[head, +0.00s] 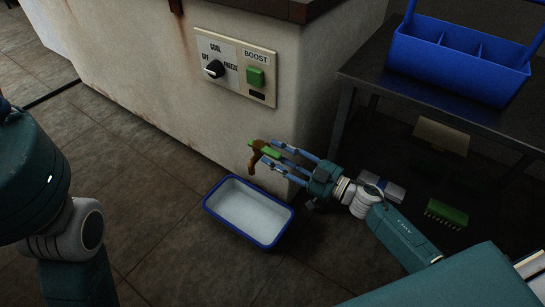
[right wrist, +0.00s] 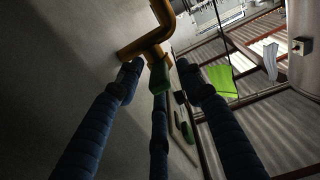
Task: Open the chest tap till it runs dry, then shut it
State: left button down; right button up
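The brass tap (head: 254,158) sticks out low on the side of the pale chest (head: 170,80), and its green lever (head: 265,149) points sideways along the chest wall. My right gripper (head: 274,153) is at the lever with its blue fingers spread. In the right wrist view the green lever (right wrist: 159,76) lies between the spread fingertips, with gaps showing on both sides. The tap's brass pipe (right wrist: 148,40) shows above it. No stream shows below the spout. A white tray with a blue rim (head: 225,230) stands on the floor below the tap. My left gripper is out of view.
A panel (head: 235,65) on the chest has a black dial and a green BOOST button. A dark table (head: 375,75) with a blue divided caddy (head: 460,60) stands at right. A green brush (head: 446,213) and a pale box (head: 385,185) lie beneath it. Tiled floor at left is clear.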

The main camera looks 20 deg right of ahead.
jog(key=shift+x, duration=0.8)
grip_shut()
jog(key=shift+r, duration=0.15)
